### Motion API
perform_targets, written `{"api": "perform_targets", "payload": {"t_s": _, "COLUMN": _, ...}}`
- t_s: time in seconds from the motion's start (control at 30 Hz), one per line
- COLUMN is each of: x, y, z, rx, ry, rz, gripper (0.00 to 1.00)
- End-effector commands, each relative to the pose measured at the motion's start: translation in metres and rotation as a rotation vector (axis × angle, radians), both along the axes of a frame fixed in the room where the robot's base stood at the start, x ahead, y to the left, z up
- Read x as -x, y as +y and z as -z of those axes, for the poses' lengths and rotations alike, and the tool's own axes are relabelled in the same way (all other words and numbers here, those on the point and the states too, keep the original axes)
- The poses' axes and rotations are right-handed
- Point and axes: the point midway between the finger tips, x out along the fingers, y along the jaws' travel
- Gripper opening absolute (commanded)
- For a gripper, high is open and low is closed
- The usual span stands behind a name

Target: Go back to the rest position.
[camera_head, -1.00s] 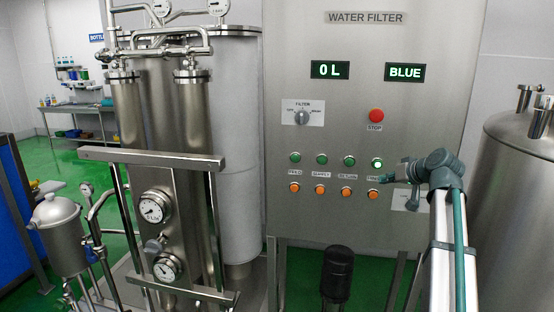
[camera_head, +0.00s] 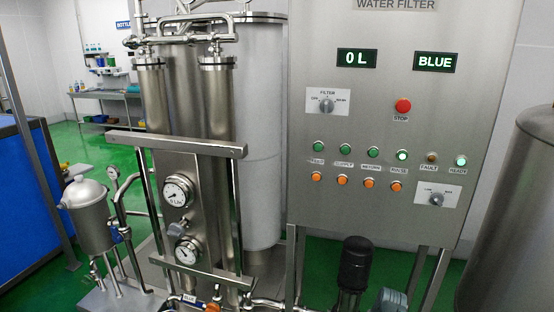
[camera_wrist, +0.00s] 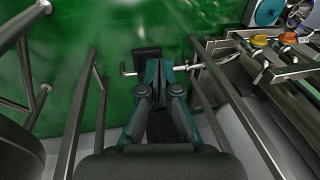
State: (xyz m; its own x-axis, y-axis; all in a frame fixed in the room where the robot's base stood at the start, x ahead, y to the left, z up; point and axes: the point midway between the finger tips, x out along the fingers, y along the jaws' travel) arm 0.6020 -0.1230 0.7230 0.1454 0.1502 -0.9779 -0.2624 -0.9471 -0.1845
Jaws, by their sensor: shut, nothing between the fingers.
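My gripper (camera_wrist: 160,72) shows in the wrist view, with its dark teal fingers drawn together and nothing held between them. It points down over the green floor (camera_wrist: 170,25), beside metal frame bars. The head view does not clearly show my gripper. The water filter panel (camera_head: 470,95) stands upright in the head view, with its displays reading "0 L" (camera_head: 357,58) and "BLUE" (camera_head: 436,62). The fourth green button (camera_head: 402,155) is brightly lit.
Steel filter columns (camera_head: 219,105) with gauges stand left of the panel. A steel tank (camera_head: 525,220) is at the right edge. A black-topped pump (camera_head: 355,262) stands below the panel. In the wrist view, a steel frame with valves (camera_wrist: 280,65) lies close on the right.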

Motion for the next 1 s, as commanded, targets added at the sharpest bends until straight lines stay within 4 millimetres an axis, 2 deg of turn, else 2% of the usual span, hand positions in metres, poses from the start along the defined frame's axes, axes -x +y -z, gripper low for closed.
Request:
{"api": "perform_targets", "payload": {"t_s": 0.03, "x": 0.022, "y": 0.011, "z": 0.020, "rx": 0.004, "ry": 0.045, "rz": -0.009, "gripper": 0.00}}
{"api": "perform_targets", "payload": {"t_s": 0.2, "x": 0.085, "y": 0.039, "z": 0.077, "rx": 0.025, "ry": 0.181, "rz": -0.045, "gripper": 0.00}}
{"api": "perform_targets", "payload": {"t_s": 0.37, "x": 0.149, "y": 0.062, "z": 0.121, "rx": 0.046, "ry": 0.304, "rz": -0.088, "gripper": 0.00}}
{"api": "perform_targets", "payload": {"t_s": 0.5, "x": 0.208, "y": 0.080, "z": 0.151, "rx": 0.063, "ry": 0.408, "rz": -0.137, "gripper": 0.00}}
{"api": "perform_targets", "payload": {"t_s": 0.8, "x": 0.329, "y": 0.108, "z": 0.194, "rx": 0.081, "ry": 0.612, "rz": -0.254, "gripper": 0.00}}
{"api": "perform_targets", "payload": {"t_s": 0.9, "x": 0.357, "y": 0.115, "z": 0.202, "rx": 0.080, "ry": 0.659, "rz": -0.280, "gripper": 0.00}}
{"api": "perform_targets", "payload": {"t_s": 1.0, "x": 0.376, "y": 0.119, "z": 0.208, "rx": 0.080, "ry": 0.692, "rz": -0.300, "gripper": 0.00}}
